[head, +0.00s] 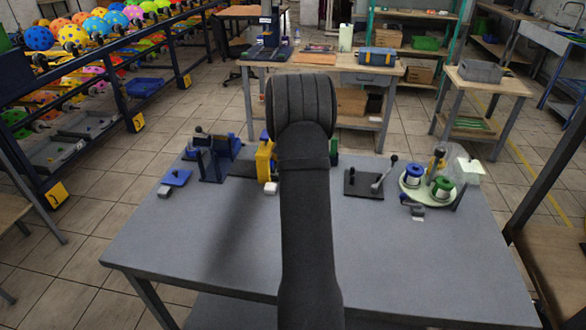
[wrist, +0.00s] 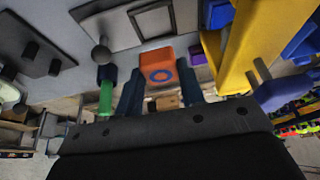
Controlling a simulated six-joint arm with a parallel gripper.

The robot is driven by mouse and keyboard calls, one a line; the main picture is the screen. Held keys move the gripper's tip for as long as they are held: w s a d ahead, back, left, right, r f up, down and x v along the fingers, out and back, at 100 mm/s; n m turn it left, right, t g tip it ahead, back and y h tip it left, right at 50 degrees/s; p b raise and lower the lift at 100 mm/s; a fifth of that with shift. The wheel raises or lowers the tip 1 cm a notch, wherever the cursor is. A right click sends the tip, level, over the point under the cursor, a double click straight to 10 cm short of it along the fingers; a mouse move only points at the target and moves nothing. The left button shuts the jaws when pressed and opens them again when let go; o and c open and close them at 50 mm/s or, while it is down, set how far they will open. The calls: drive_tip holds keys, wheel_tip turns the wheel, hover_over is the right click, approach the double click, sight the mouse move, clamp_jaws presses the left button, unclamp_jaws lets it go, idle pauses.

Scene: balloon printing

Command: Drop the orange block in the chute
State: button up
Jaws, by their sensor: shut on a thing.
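The orange block (wrist: 158,57) shows in the wrist view, with a dark blue ring mark on its near face. My gripper (wrist: 159,85) has its two dark blue fingers on either side of the block and is shut on it. In the head view my arm covers the gripper and the block. A yellow structure (wrist: 268,35) stands to the right of the block in the wrist view, apart from it. It also shows in the head view (head: 264,160), left of my arm. I cannot tell which thing is the chute.
The grey table (head: 420,270) holds a blue device (head: 212,160) at left, a dark lever plate (head: 363,183), and a round stand with blue and green spools (head: 428,185) at right. A green-and-blue part (wrist: 106,90) is left of my fingers. The table's front right is clear.

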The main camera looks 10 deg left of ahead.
drive_tip(key=shift+r, duration=0.3)
drive_tip(key=shift+s+a+r, duration=0.1)
drive_tip(key=shift+a+r, duration=0.1)
drive_tip(key=s+a+r+m, duration=0.2)
drive_tip(key=s+a+r, duration=0.3)
drive_tip(key=r, duration=0.3)
drive_tip(key=s+a+r+n, duration=0.1)
drive_tip(key=a+r, duration=0.2)
drive_tip(key=a, duration=0.9)
drive_tip(key=s+a+r+n, duration=0.1)
drive_tip(key=a+r, duration=0.2)
drive_tip(key=a, duration=0.9)
drive_tip(key=shift+w+d+f, duration=0.1)
drive_tip(key=shift+f, duration=1.85)
drive_tip(key=shift+d+f, duration=0.1)
drive_tip(key=shift+f, duration=1.8)
